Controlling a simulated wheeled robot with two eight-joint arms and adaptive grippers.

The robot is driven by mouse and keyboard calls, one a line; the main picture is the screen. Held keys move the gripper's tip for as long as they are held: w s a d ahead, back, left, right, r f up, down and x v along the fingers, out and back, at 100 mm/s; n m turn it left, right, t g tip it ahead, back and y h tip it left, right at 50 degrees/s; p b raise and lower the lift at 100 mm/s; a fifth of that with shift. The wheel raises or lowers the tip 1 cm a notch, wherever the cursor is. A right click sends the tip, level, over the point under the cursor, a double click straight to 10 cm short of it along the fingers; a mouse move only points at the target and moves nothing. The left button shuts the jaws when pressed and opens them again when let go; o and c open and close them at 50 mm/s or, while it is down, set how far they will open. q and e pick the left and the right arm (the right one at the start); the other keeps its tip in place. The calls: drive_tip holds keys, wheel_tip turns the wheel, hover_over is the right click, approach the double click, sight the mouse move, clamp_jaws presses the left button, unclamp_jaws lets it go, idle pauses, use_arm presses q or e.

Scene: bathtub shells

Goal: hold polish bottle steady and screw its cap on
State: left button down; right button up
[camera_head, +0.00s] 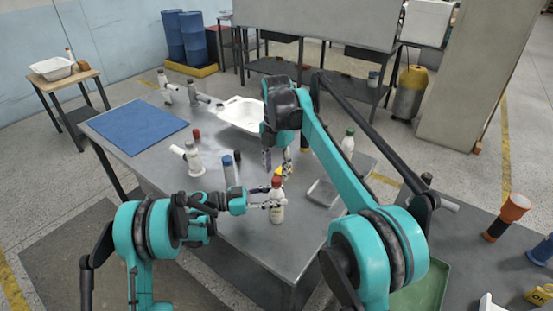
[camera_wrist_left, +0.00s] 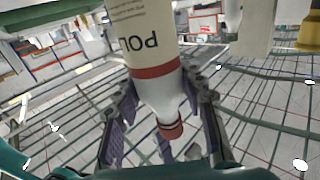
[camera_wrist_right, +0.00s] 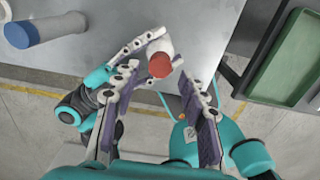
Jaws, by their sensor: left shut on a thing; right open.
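The polish bottle (camera_head: 277,213) is white and stands upright near the table's front edge, with a red cap (camera_head: 276,182) on its top. My left gripper (camera_head: 271,204) is shut around its upper body. My right gripper (camera_head: 277,163) is open and points down just above the cap. In the right wrist view the cap (camera_wrist_right: 159,66) lies near the fingertips, roughly between them. I cannot tell how tightly the cap sits.
A blue mat (camera_head: 138,125) and white tray (camera_head: 238,113) lie further back. A green tray (camera_head: 428,284) is at the right.

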sight(276, 179)
drive_tip(key=shift+f, duration=1.7)
